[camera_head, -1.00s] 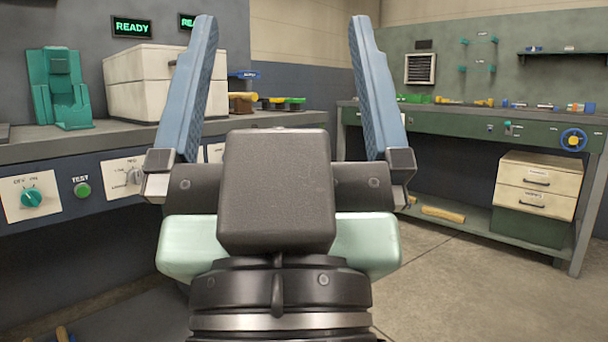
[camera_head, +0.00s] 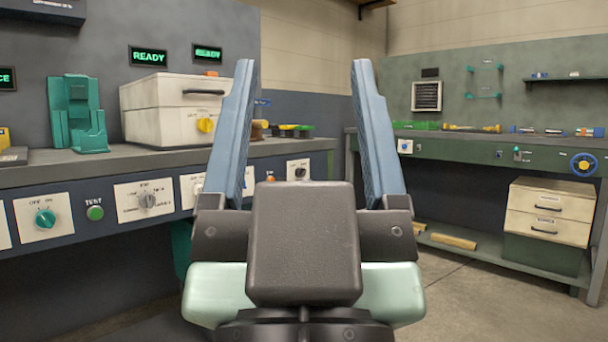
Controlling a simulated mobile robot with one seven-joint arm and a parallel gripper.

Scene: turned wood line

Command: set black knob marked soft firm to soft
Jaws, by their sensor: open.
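My gripper (camera_head: 303,72) is open and empty, with its two blue fingers pointing up in the picture and away from me. A dark knob on a small white plate (camera_head: 299,171) shows between the fingers, on the right part of the left bench's front panel. It looks black, but its marks are too small to read, so I cannot confirm soft and firm. The gripper appears nearer to me than this knob and apart from it. Another white plate just left of it is partly hidden by the left finger.
The left bench (camera_head: 30,172) also carries a teal knob (camera_head: 45,218), a green TEST button (camera_head: 95,213) and a grey knob (camera_head: 147,200). A white box with a yellow knob (camera_head: 206,125) stands on top. Open floor (camera_head: 450,272) lies before the right bench (camera_head: 470,150).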

